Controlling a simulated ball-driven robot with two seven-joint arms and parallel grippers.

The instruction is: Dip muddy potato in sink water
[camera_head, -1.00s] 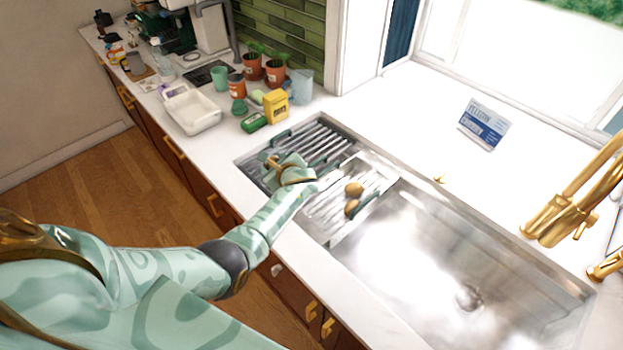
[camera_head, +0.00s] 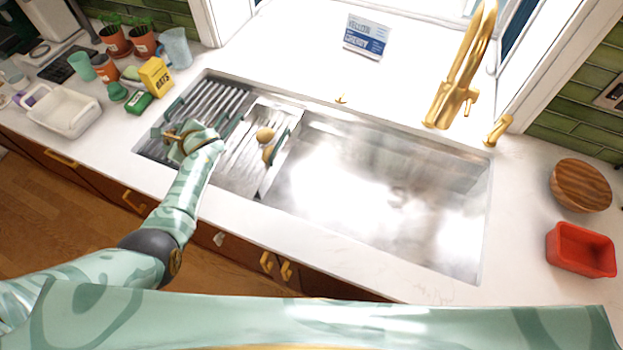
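Two brown potatoes, an upper potato (camera_head: 265,135) and a lower potato (camera_head: 268,154), lie on the metal drying rack (camera_head: 238,172) over the left part of the sink. I cannot tell from their surfaces which one is muddy. The sink basin (camera_head: 375,190) is wide and shiny; I cannot tell whether water is in it. My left gripper (camera_head: 172,138) is over the rack's left part, left of the potatoes and apart from them. Its fingers point left and are too small to read. My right gripper is not in view.
A gold faucet (camera_head: 462,70) stands behind the sink. A red tub (camera_head: 581,249) and a round wooden board (camera_head: 580,185) are on the right counter. A white bin (camera_head: 64,112), a yellow box (camera_head: 156,76) and pots crowd the left counter. The front counter strip is clear.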

